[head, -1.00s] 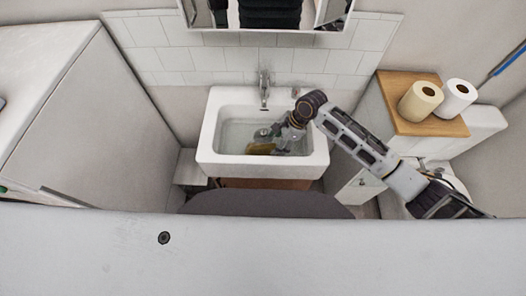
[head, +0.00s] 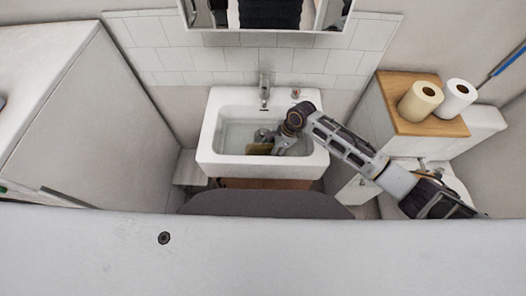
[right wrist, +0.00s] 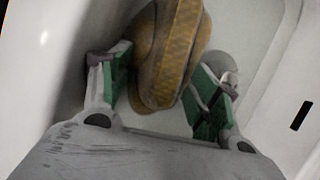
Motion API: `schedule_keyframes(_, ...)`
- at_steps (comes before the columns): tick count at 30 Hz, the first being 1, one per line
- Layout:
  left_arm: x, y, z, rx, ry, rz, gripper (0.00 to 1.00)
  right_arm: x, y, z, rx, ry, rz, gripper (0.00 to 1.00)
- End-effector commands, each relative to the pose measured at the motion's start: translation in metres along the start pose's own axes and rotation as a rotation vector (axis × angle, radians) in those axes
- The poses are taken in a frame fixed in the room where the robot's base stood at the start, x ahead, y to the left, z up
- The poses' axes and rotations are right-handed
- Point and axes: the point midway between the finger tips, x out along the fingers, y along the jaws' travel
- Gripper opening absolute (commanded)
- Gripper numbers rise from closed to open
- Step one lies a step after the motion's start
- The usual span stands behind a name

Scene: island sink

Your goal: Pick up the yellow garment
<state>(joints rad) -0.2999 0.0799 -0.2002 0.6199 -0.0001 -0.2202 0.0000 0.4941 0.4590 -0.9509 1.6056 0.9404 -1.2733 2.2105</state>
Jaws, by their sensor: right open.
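The yellow garment (right wrist: 166,52) is a crumpled, mustard-coloured bundle in the white sink (head: 212,133). In the right wrist view it lies between the two green-padded fingers of my right gripper (right wrist: 163,88), which are spread apart. The garment appears close to the left finger, with a gap on the right; whether it touches cannot be told. In the head view the right gripper (head: 266,138) is down inside the basin, and only a small part of the garment (head: 258,149) shows beside it. My left gripper is not in view.
A faucet (head: 264,90) stands at the back of the sink. A wooden-topped cabinet (head: 405,122) with two paper rolls (head: 420,101) is at the right. The basin walls are close around my right gripper.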

Motion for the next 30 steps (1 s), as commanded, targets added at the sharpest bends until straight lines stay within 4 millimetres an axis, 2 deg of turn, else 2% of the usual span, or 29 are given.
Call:
schedule_keyframes(15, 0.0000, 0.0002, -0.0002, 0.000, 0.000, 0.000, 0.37, 0.0023, 0.0001, 0.0000, -0.001, 0.000, 0.000, 0.62)
schedule_keyframes(23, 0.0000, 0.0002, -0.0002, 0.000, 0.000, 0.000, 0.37, 0.0022, 0.0001, -0.0001, -0.001, 0.000, 0.000, 0.29)
schedule_keyframes(30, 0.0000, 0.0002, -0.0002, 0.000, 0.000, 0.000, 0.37, 0.0018, -0.0001, 0.0002, -0.001, 0.000, 0.000, 0.29)
